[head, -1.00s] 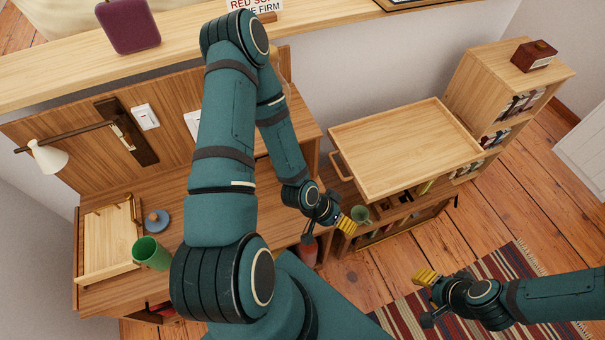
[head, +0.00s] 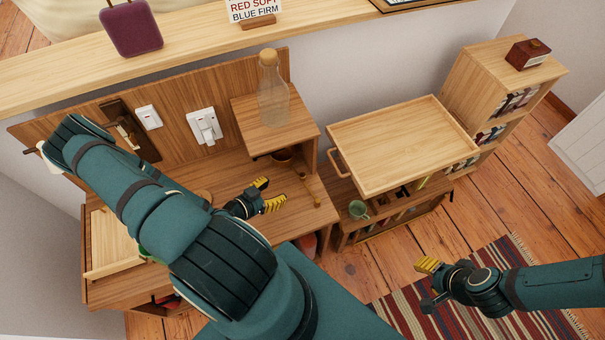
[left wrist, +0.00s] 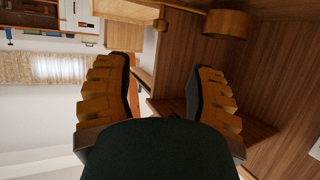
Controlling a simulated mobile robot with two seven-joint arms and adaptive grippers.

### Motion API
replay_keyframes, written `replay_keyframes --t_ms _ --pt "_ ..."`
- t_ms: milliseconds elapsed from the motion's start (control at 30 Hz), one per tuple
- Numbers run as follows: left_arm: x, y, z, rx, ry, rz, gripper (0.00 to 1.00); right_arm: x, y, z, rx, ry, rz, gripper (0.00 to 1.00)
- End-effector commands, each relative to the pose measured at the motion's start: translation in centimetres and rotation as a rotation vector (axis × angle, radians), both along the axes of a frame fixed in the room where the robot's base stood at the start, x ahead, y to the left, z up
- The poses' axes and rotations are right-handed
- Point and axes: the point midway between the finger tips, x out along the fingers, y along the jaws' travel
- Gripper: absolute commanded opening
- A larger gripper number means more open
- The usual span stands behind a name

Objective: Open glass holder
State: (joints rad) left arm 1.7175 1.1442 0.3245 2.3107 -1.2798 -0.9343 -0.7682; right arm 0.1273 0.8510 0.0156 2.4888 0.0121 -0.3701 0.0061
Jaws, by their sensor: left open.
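No part in view is clearly marked as the glass holder. A wooden cubby (head: 285,140) stands at the right end of the desk, with a clear corked bottle (head: 272,95) on top. A round wooden piece (head: 281,156) sits in its opening, and a thin wooden rod with a knob (head: 317,203) is near the front. A wooden cylinder (left wrist: 228,24) and a knob (left wrist: 160,24) also show in the left wrist view. My left gripper (head: 268,194) is open and empty over the desk, in front of the cubby and apart from it. My right gripper (head: 428,283) is over the rug, its jaw state unclear.
A wooden tray-topped shelf (head: 400,145) stands to the right, with a green mug (head: 358,209) on its lower level. Wall switches (head: 204,126) are behind the desk. My left arm covers much of the desk's left side. The floor between desk and rug (head: 440,320) is clear.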

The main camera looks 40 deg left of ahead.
Motion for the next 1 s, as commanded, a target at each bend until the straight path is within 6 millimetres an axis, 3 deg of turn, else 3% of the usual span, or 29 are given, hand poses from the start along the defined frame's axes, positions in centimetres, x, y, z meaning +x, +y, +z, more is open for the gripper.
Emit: replay_keyframes --t_ms 600,800,1000 --pt "9.8 -0.9 -4.1 -0.003 0.000 -0.001 0.55 -0.2 0.0 -0.7 0.002 0.006 0.004 0.47" --pt "11.8 -1.1 -5.0 -0.002 0.001 0.000 0.55 -0.3 0.1 -0.8 0.002 0.006 0.006 0.47" --pt "12.4 -1.1 -5.2 -0.002 0.002 0.000 0.55 -0.3 0.1 -0.8 0.002 0.006 0.006 0.47"
